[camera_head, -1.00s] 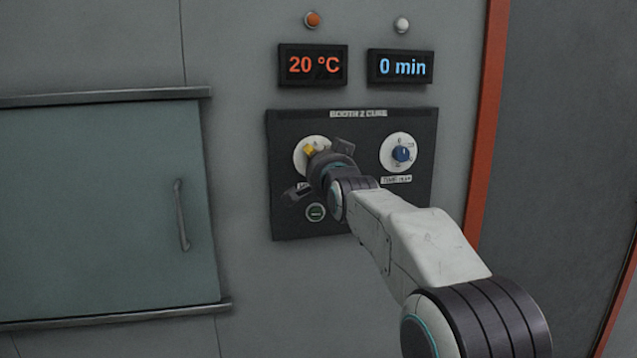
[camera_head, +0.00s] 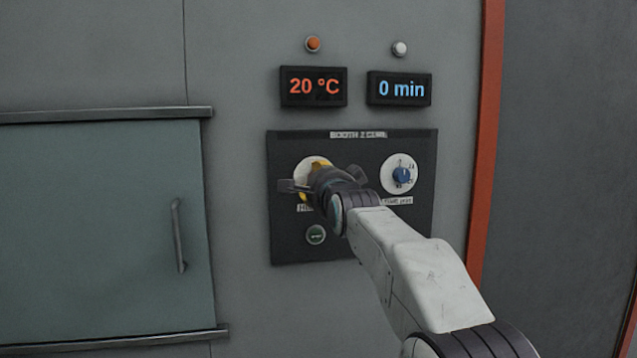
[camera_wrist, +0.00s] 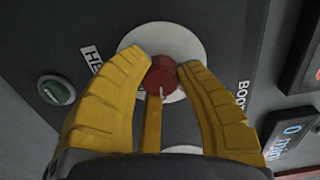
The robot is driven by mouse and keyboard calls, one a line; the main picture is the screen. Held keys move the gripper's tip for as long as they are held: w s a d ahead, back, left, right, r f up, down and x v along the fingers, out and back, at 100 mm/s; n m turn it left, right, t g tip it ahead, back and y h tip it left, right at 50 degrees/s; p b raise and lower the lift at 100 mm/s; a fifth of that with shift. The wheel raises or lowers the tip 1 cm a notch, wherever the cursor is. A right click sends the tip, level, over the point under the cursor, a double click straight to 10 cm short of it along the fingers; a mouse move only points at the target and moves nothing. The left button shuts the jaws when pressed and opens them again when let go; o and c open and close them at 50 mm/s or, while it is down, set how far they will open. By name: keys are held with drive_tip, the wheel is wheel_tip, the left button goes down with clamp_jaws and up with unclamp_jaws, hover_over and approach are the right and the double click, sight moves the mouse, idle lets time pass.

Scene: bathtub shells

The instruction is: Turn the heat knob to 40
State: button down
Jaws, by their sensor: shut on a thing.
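The heat knob (camera_wrist: 161,76) is red and sits on a white round dial (camera_wrist: 180,42) in the wrist view. My gripper (camera_wrist: 163,72) has yellow fingers, shut on the knob from both sides. In the head view, my gripper (camera_head: 319,166) covers the knob and part of its white dial (camera_head: 304,172). The temperature display (camera_head: 314,87) reads 20 °C in red. The dial's marks are too hidden to read.
A blue time knob (camera_head: 402,175) sits on its own dial to the right, close to my wrist. A green button (camera_head: 316,235) is below the heat dial. The time display (camera_head: 398,89) reads 0 min. A closed door with a handle (camera_head: 178,235) is at left.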

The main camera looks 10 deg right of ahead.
drive_tip(key=shift+a, duration=0.15)
drive_tip(key=c, duration=1.3)
unclamp_jaws()
drive_tip(key=shift+o, duration=1.3)
drive_tip(key=shift+w+a, duration=0.15)
drive_tip(key=shift+o, duration=1.1)
drive_tip(key=s, duration=1.2)
drive_tip(key=shift+s, duration=0.1)
